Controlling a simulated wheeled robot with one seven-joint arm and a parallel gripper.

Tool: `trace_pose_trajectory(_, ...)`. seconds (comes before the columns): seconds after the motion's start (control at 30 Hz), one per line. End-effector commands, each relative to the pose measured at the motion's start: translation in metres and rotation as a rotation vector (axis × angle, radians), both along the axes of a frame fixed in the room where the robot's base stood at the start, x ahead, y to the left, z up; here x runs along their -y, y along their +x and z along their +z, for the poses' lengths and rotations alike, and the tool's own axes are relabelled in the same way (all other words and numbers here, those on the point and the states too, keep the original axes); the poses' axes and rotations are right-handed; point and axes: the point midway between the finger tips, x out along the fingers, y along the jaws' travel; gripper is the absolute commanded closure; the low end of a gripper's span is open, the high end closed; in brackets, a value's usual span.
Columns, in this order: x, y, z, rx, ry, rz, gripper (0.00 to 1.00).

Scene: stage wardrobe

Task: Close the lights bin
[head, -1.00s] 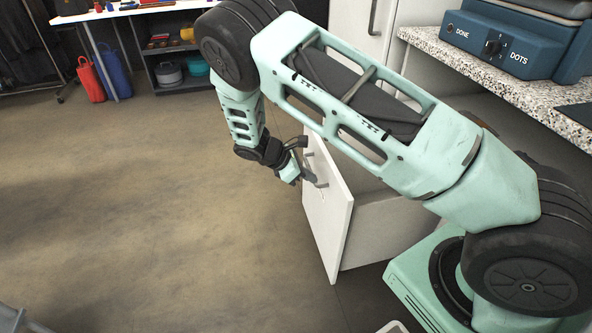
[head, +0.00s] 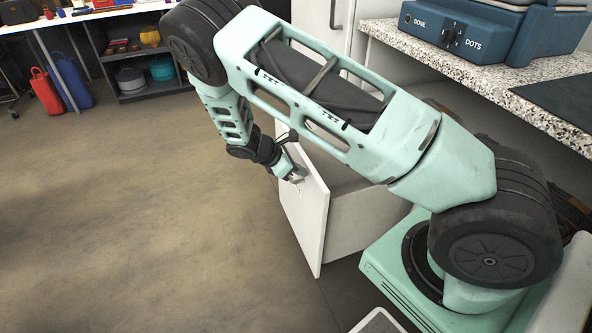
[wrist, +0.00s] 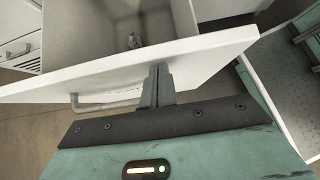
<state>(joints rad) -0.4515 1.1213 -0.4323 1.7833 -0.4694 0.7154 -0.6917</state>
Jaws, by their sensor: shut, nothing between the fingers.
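The open white bin (head: 345,224) juts out from under the counter like a drawer, its flat front panel (head: 314,220) standing upright. I cannot read a label on it. In the wrist view, the top edge of the front panel (wrist: 200,55) crosses the picture, with the bin's inside (wrist: 95,25) behind it. A bar handle (wrist: 105,105) is on the outer face, left of the fingers. My gripper (wrist: 158,78) is shut and empty, its fingertips at the outer face near the top edge; contact is unclear. It also shows at the panel in the head view (head: 297,175).
A speckled counter (head: 470,75) with a blue case (head: 490,35) is at the right. A shelf (head: 140,75) and red and blue bags (head: 45,92) stand far left. Open floor (head: 130,220) lies left of the bin. A small grey object (wrist: 132,40) is inside the bin.

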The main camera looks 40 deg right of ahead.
Motion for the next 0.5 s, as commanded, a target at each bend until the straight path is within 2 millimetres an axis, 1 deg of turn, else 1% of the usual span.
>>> trace_pose_trajectory(0.03,0.008,-0.003,0.002,-0.003,-0.003,-0.005,1.00)
trace_pose_trajectory(0.17,0.031,-0.010,0.003,-0.004,-0.004,-0.007,1.00)
trace_pose_trajectory(0.27,0.055,-0.017,0.004,-0.004,-0.004,-0.008,1.00)
trace_pose_trajectory(0.5,0.119,-0.036,0.003,-0.006,-0.005,-0.008,1.00)
